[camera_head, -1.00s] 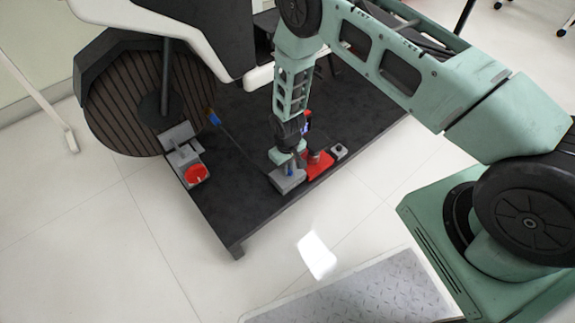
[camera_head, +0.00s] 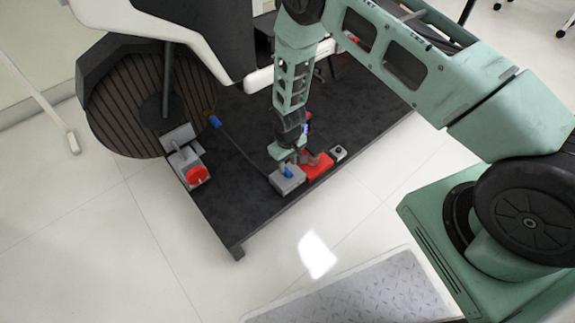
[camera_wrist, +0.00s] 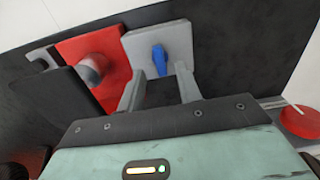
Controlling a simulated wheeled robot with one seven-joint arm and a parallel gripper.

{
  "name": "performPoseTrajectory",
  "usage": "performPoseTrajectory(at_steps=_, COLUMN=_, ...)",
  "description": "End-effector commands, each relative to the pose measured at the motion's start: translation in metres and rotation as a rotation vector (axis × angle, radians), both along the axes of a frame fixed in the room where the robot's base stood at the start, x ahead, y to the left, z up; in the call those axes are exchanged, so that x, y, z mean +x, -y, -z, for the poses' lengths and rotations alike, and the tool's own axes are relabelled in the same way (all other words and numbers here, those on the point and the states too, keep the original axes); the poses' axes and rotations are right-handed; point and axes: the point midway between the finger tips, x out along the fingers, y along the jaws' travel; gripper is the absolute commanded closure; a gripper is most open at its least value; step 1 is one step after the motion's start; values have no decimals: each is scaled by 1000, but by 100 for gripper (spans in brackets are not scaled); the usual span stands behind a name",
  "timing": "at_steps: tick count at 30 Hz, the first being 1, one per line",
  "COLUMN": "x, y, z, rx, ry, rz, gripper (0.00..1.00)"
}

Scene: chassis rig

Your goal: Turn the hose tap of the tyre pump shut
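The tyre pump has a red base (camera_head: 318,166), also in the wrist view (camera_wrist: 88,55) with a grey cylinder on it. Beside it is a grey block (camera_head: 290,184), also in the wrist view (camera_wrist: 166,35). A small blue tap handle (camera_wrist: 159,60) sits on the block, its length running roughly up and down in the wrist view; it also shows in the head view (camera_head: 287,172). My gripper (camera_wrist: 160,88) is open, its grey fingers apart on either side of the handle's line, with nothing held. In the head view my gripper (camera_head: 283,156) hovers just above the block.
A dark platform (camera_head: 240,200) carries everything. A grey unit with a red round knob (camera_head: 196,175) stands at its left edge. A thin hose runs to a blue-ended piece (camera_head: 214,120). A small grey box with a black button (camera_head: 339,152) sits right of the pump.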

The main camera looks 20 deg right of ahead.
Motion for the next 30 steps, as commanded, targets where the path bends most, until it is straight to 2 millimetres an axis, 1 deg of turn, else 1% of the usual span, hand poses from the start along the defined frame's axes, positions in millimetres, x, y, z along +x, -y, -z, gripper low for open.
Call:
performPoseTrajectory(at_steps=1, x=1, y=0, z=-18, rx=1, ry=3, rz=0, gripper=65)
performPoseTrajectory(at_steps=6, x=1, y=0, z=-59, rx=1, ry=4, rz=0, gripper=65)
performPoseTrajectory(at_steps=12, x=1, y=0, z=-102, rx=1, ry=3, rz=0, gripper=65)
performPoseTrajectory(at_steps=15, x=0, y=0, z=-119, rx=1, ry=2, rz=0, gripper=65)
performPoseTrajectory(at_steps=18, x=0, y=0, z=-131, rx=0, ry=1, rz=-1, gripper=65)
performPoseTrajectory(at_steps=21, x=0, y=0, z=-137, rx=0, ry=1, rz=-1, gripper=65)
performPoseTrajectory(at_steps=30, x=0, y=0, z=-140, rx=0, ry=1, rz=-1, gripper=65)
